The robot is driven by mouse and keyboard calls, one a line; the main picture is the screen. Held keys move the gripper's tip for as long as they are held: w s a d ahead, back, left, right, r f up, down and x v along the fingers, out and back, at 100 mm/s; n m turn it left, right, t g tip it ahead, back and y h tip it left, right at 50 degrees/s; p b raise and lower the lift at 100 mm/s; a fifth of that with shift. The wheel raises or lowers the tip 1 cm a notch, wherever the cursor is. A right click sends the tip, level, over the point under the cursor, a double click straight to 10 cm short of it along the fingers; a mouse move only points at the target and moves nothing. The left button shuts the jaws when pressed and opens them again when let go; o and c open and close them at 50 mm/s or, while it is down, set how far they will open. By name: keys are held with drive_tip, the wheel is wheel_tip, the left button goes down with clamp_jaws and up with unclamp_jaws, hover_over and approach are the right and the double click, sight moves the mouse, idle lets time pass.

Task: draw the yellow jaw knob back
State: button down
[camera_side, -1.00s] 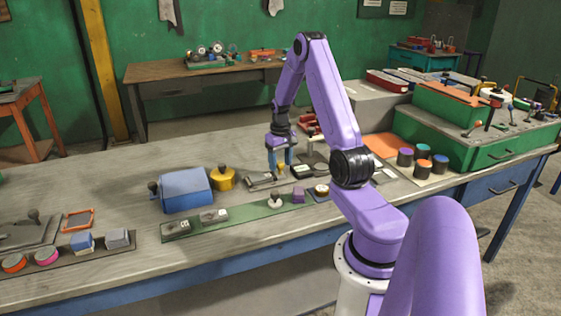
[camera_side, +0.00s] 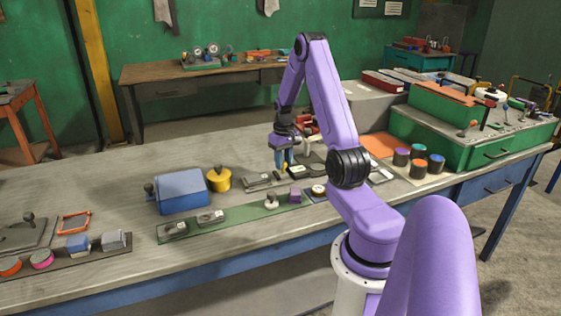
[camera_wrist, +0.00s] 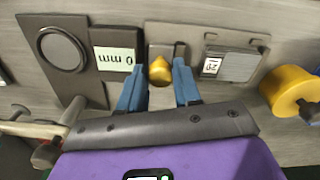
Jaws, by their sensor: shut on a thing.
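The yellow jaw knob (camera_wrist: 160,70) is a small rounded knob on a grey block in the wrist view. My gripper (camera_wrist: 160,72) has two blue fingers, one on each side of the knob, and is shut on it. In the side view my gripper (camera_side: 284,166) points down at the bench over the knob (camera_side: 284,170), which is small there and partly covered by the fingers. A flat grey fixture with a small numbered label (camera_wrist: 211,65) lies right of the knob in the wrist view.
A yellow cylinder (camera_side: 219,181) and a blue box (camera_side: 182,192) stand left of my gripper. A green strip (camera_side: 240,214) with several small parts lies in front. Several round pots (camera_side: 418,168) and a green drawer case (camera_side: 480,140) stand at the right. The left bench is partly clear.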

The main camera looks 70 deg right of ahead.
sight(285, 162)
drive_tip(key=c, duration=0.8)
unclamp_jaws()
drive_tip(key=shift+s+d, duration=0.25)
drive_tip(key=shift+s, duration=0.05)
drive_tip(key=shift+w, duration=0.1)
drive_tip(key=shift+a, duration=0.1)
drive_tip(key=shift+r, duration=0.5)
wheel_tip(285, 162, up, 16)
drive_tip(key=shift+r, duration=0.25)
